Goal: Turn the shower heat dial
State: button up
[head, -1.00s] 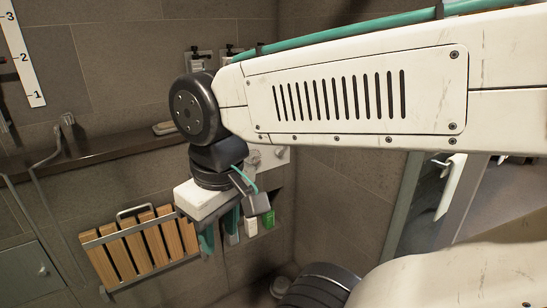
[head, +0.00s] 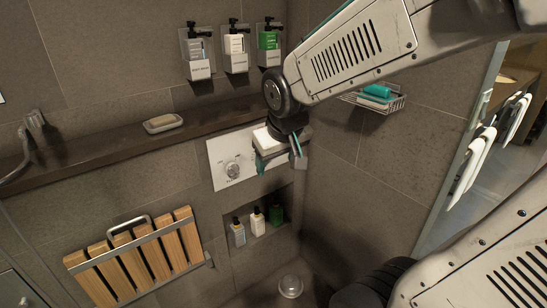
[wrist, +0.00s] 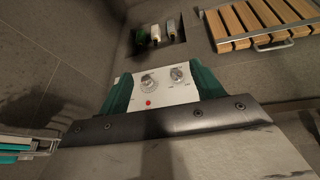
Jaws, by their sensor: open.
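The white shower panel (head: 218,178) is on the tiled wall below the dark ledge. One round dial (head: 232,170) shows left of my gripper (head: 278,163), which hides the panel's right part in the head view. In the wrist view, the panel (wrist: 178,94) shows two dials, a left one (wrist: 149,83) and a right one (wrist: 178,75), with a red dot below the left one. I cannot read which is the heat dial. My gripper's green fingers (wrist: 163,88) are spread, with the dials seen between them. Nothing is held, and I see no contact with either dial.
A ledge (head: 95,152) with a soap dish (head: 163,123) runs above the panel. Below is a niche with several bottles (head: 257,222). A folded wooden seat (head: 140,257) is at lower left, a wire basket (head: 372,101) on the right wall, and dispensers (head: 235,50) above.

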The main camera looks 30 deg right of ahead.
jog(key=w+d+f+t, duration=0.3)
jog(key=w+d+f, duration=0.15)
jog(key=w, duration=0.55)
jog(key=w+d+f+t, duration=0.35)
jog(key=w+d, duration=0.25)
jog(key=w, duration=0.3)
jog(key=w+d+f+t+y, duration=0.1)
jog(key=w+d+f+t, duration=0.15)
jog(key=f, duration=0.45)
jog(key=w+d+f+t+y, duration=0.1)
jog(key=d+f+t, duration=0.3)
jog(key=f, duration=0.3)
jog(key=w, duration=0.7)
jog(key=shift+w+a+m, duration=0.25)
jog(key=shift+w+m, duration=0.15)
jog(key=c, duration=1)
